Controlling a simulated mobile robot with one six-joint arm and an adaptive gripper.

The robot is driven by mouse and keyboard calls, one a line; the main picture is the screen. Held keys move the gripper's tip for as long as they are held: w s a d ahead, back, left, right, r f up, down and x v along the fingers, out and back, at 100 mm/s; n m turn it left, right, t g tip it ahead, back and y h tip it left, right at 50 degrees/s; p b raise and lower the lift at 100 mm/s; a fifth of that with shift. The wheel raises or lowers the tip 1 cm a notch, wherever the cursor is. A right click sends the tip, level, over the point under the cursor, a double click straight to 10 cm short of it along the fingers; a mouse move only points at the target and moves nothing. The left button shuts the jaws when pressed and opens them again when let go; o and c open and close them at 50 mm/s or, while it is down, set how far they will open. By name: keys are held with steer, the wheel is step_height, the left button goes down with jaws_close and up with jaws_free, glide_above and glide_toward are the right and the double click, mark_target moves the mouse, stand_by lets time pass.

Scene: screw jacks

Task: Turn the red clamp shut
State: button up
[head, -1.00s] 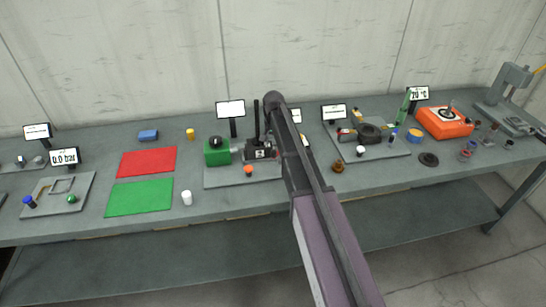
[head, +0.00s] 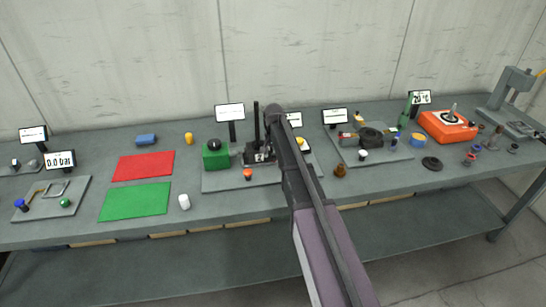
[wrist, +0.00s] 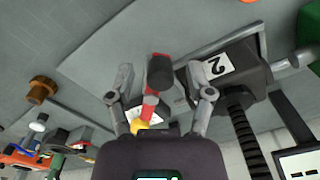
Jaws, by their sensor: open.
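The red clamp shows in the wrist view as a red lever (wrist: 151,101) with a black grip (wrist: 161,72) on its end and a yellow part (wrist: 139,126) near its base. My gripper (wrist: 158,88) is open, with one finger on each side of the lever. I cannot tell whether either finger touches it. Beside it is a dark block marked 2 (wrist: 215,68), which also shows in the head view (head: 260,156). In the head view my arm hides the lever and my fingers.
A green block (head: 215,157) stands left of the marked block, with a black post and a sign (head: 230,113) behind. An orange knob (head: 248,174) is in front. A brown knob (head: 340,171) and another fixture plate (head: 385,155) lie to the right.

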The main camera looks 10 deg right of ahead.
jaws_close()
steer(key=shift+s+d+n, duration=0.1)
steer(key=shift+s+n, duration=0.05)
steer(key=shift+n, duration=0.15)
steer(key=d+n, duration=0.7)
steer(key=n, duration=1)
steer(key=shift+d, duration=0.35)
steer(key=shift+n, duration=0.3)
